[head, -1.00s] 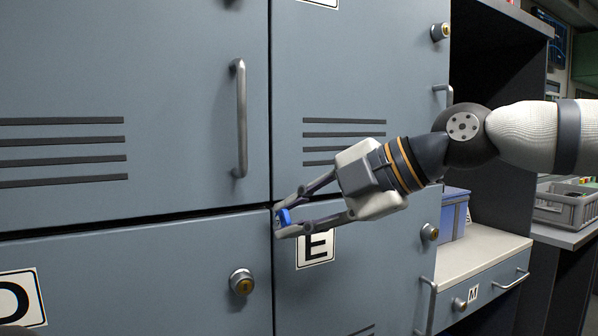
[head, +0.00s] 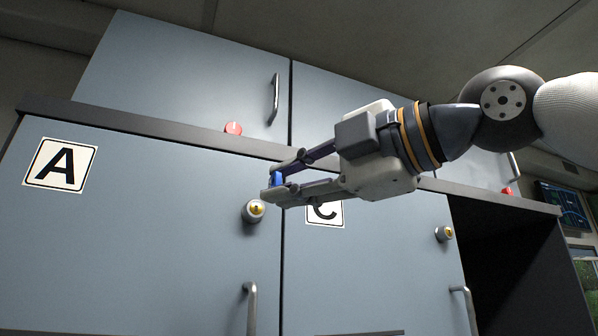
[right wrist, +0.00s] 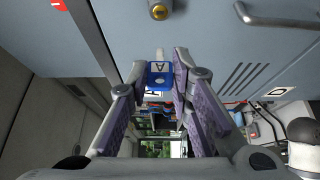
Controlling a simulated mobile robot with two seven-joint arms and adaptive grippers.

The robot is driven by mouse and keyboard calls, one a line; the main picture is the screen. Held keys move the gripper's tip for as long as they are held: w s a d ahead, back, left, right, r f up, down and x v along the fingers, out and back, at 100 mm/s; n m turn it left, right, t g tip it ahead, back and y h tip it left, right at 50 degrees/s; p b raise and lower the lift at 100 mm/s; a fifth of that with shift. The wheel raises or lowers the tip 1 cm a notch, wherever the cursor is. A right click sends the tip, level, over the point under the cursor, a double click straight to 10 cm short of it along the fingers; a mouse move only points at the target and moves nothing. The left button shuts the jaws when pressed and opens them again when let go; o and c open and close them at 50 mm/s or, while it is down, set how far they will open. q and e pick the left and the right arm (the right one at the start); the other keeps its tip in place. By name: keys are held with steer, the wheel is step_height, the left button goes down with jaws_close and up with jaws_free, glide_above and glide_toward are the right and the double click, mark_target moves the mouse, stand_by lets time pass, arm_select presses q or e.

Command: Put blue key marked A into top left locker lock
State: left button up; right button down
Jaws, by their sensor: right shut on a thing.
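My right gripper (head: 272,183) is shut on the blue key (head: 278,179). The right wrist view shows the key's blue head (right wrist: 160,76), marked A, between the fingertips, with its pale shaft pointing to the top of the picture. The locker door marked A (head: 150,215) is at the left in the head view, with its label (head: 61,165). Its round lock (head: 254,210) with a brass centre is just below and left of the key, apart from it. A lock (right wrist: 159,11) also shows in the right wrist view, beyond the shaft. My left gripper is not in view.
A door marked C (head: 370,250), its label partly hidden by my gripper, is to the right with its own lock (head: 444,233). Bar handles (head: 251,305) stick out below. A dark ledge (head: 140,122) above carries red round parts (head: 233,128). An open dark bay (head: 510,270) is at right.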

mark_target(253, 208)
steer(key=shift+w+a, duration=0.25)
steer(key=shift+w, duration=0.55)
steer(key=shift+w+a, duration=0.3)
steer(key=shift+w, duration=0.5)
steer(key=shift+w+a, duration=0.25)
steer(key=shift+w, duration=0.55)
steer(key=shift+w+a, duration=0.15)
steer(key=shift+w, duration=0.55)
steer(key=shift+w+a, duration=0.15)
steer(key=shift+w, duration=0.5)
stand_by(0.4)
